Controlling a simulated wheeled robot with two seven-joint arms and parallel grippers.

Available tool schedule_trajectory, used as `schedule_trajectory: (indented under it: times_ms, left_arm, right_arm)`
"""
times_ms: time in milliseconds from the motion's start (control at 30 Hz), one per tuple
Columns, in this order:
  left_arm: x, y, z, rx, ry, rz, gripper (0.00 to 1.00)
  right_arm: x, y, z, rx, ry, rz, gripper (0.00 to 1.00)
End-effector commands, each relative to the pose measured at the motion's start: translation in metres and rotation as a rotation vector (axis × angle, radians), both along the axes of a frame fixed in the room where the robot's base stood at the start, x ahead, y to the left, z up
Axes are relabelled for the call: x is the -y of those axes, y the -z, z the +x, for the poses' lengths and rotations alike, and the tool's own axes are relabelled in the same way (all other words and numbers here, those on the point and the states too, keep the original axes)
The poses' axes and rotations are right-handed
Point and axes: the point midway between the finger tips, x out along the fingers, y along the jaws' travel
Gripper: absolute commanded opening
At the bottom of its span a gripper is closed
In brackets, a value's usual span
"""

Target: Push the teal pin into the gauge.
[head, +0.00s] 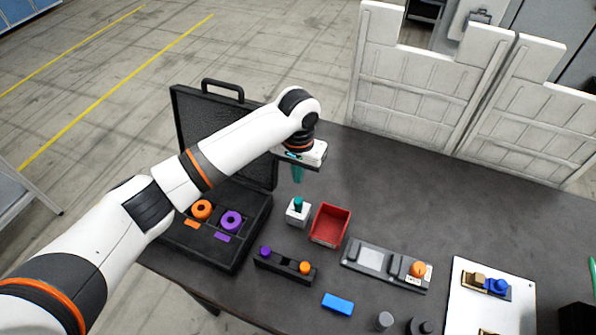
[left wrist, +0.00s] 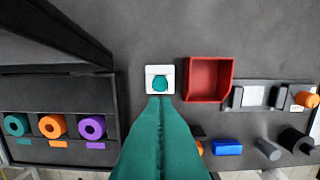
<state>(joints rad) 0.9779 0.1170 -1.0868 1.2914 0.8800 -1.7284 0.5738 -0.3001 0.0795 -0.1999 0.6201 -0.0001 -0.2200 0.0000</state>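The teal pin (head: 298,203) stands upright in the white gauge block (head: 298,215), with its top showing above the block. In the left wrist view the pin (left wrist: 160,84) shows as a round teal top within the white gauge (left wrist: 152,71). How deep it sits I cannot tell. My left gripper (head: 297,180) points down above and slightly behind the pin, apart from it. Its long teal fingers (left wrist: 160,100) are together with only a seam between them, holding nothing I can see. My right gripper is not in view.
A red bin (head: 330,225) stands close right of the gauge. An open black case (head: 235,258) with coloured rings lies left. A black holder (head: 285,267), a blue block (head: 338,304) and a grey fixture (head: 372,258) are nearby. The table behind the bin is clear.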

Motion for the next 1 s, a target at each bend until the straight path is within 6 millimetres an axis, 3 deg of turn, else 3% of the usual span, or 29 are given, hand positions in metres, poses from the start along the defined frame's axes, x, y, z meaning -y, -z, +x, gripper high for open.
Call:
schedule_trajectory:
  times_ms: [267, 1000]
  left_arm:
    - [0.001, 0.011, 0.000, -0.002, 0.000, -0.001, 0.00]
    - [0.001, 0.070, 0.002, -0.001, -0.001, -0.001, 0.00]
  right_arm:
    - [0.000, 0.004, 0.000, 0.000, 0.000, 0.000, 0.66]
    - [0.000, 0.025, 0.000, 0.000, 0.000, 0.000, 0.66]
